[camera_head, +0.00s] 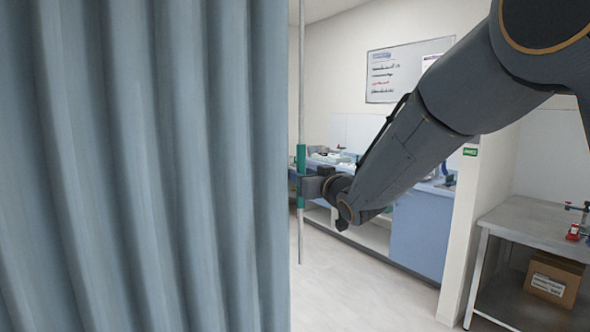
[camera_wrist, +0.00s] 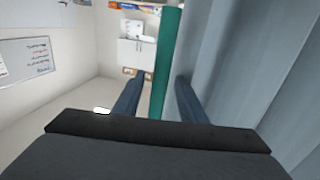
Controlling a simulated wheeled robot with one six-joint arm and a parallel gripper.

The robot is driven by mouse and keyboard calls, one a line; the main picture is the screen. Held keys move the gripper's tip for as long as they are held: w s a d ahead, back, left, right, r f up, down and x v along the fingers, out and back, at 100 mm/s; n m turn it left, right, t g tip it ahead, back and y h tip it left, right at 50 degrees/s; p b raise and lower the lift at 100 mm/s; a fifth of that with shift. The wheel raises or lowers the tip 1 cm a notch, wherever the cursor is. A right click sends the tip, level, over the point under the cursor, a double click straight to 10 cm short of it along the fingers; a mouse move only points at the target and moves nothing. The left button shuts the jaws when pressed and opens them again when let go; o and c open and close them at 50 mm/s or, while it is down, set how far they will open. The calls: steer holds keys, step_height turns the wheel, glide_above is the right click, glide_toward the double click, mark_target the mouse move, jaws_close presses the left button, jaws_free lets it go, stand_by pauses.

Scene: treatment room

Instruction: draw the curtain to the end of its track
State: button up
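The blue-grey curtain (camera_head: 140,170) hangs in folds over the left half of the head view and fills the right side of the wrist view (camera_wrist: 255,70). A thin pale rod (camera_head: 302,80) hangs upright at its right edge, with a green grip (camera_head: 301,158) on it. My gripper (camera_head: 308,187) is at the green grip, reaching in from the right. In the wrist view the green grip (camera_wrist: 167,60) stands between my two fingers (camera_wrist: 158,95), with a visible gap on the left side. The fingers look open around it. The curtain's track is out of view.
Right of the curtain stand a blue-fronted counter (camera_head: 420,235) and a metal table (camera_head: 535,222) with a cardboard box (camera_head: 553,278) on its lower shelf. A whiteboard (camera_head: 392,75) hangs on the far wall. The floor (camera_head: 345,290) beside the curtain is clear.

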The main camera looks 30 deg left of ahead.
steer(key=p+x, duration=0.1)
steer(key=x, duration=0.4)
steer(key=shift+p, duration=0.3)
jaws_close()
